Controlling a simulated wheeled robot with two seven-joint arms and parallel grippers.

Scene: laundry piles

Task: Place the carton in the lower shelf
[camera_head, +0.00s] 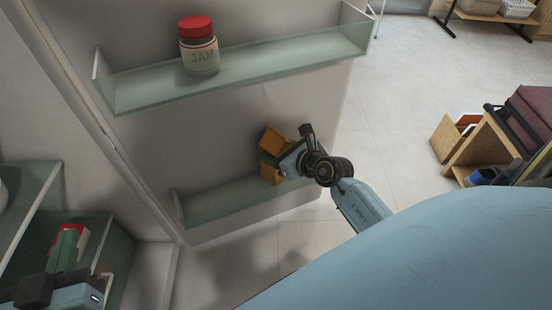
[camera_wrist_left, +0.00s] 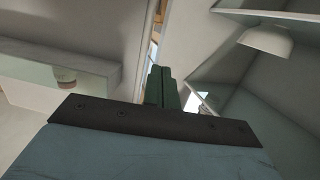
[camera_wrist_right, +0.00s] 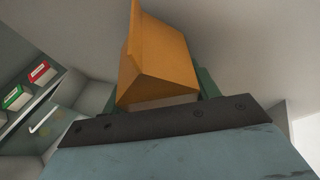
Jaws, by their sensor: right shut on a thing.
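The orange carton (camera_head: 273,141) is held in my right gripper (camera_head: 270,160), tilted, at the door's lower shelf (camera_head: 235,203). In the head view it is just above and behind the clear front wall of that shelf; I cannot tell whether it touches the shelf floor. The right wrist view shows the carton (camera_wrist_right: 158,62) between the green fingers, with part of its lower end hidden by the gripper mount. My left gripper (camera_head: 68,246) is at the lower left, inside the cabinet; its green fingers (camera_wrist_left: 163,86) look closed together with nothing between them.
A jam jar (camera_head: 199,47) with a red lid stands on the door's upper shelf (camera_head: 250,68). Glass shelves (camera_head: 28,215) lie at the left. Green (camera_wrist_right: 17,97) and red (camera_wrist_right: 41,72) boxes show in the right wrist view. A wooden crate (camera_head: 478,150) stands right on open floor.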

